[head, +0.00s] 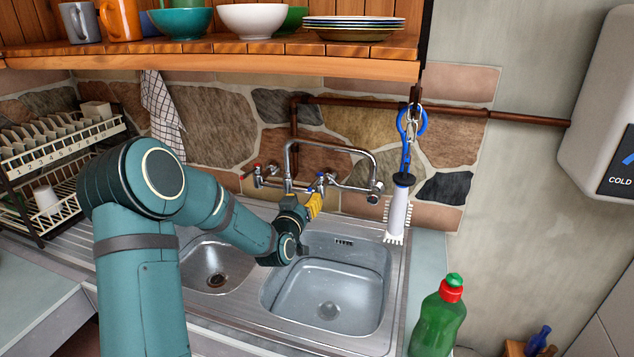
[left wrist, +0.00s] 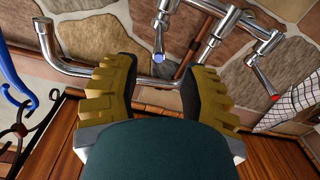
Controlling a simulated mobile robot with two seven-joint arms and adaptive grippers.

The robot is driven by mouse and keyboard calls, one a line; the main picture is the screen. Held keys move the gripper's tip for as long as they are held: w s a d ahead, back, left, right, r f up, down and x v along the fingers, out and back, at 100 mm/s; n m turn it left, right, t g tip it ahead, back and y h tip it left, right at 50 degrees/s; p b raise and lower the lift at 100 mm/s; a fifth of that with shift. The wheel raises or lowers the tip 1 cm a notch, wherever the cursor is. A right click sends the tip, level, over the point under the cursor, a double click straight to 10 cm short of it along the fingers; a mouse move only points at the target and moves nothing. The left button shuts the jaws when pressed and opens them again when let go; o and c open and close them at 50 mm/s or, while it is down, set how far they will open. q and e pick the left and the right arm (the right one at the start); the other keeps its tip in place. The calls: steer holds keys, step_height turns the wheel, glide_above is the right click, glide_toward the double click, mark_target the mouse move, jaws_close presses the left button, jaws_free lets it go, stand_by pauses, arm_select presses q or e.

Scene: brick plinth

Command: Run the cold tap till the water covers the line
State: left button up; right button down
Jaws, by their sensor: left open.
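The chrome mixer tap (head: 330,146) is fixed to the stone wall above the sink. Its blue-marked cold lever (head: 321,178) is just beyond my left gripper (head: 314,205), whose yellow fingers are open. In the left wrist view the blue-tipped lever (left wrist: 158,57) points in between the spread fingertips; I cannot tell whether they touch it. The red-marked hot lever (head: 245,175) is to the left. The spout end (head: 376,192) hangs over the large basin (head: 380,290), with no stream visible. The basin's drain shows; I cannot make out a line or a water level. My right gripper is out of view.
A dish brush (head: 398,205) hangs from a blue clip right of the tap. A green bottle (head: 437,325) stands at the sink's right. A wooden shelf (head: 250,68) with crockery overhangs the tap. A dish rack (head: 45,170) stands left.

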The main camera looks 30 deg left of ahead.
mark_target(318, 176)
arm_select(q)
steer(key=x, duration=0.9)
steer(key=shift+w+p, duration=0.3)
jaws_close()
